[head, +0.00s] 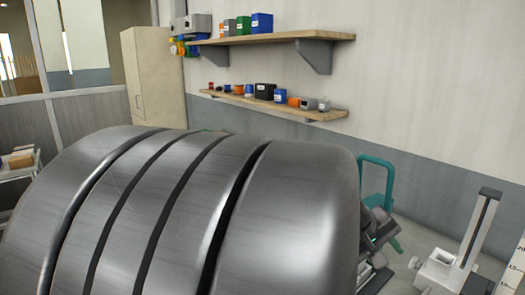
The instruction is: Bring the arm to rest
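My gripper is not in view. A large rounded grey metal form with dark grooves fills the lower left and centre of the head view, very close to the camera. I cannot tell for sure whether it is a link of my arm. It hides most of what lies below and behind it. No film reel can be made out.
Two wooden wall shelves, the upper (285,37) and the lower (285,104), carry small boxes and parts. A beige cabinet (153,75) stands at the back left. A teal-framed machine (377,162) and a grey upright stand (477,228) are at the right.

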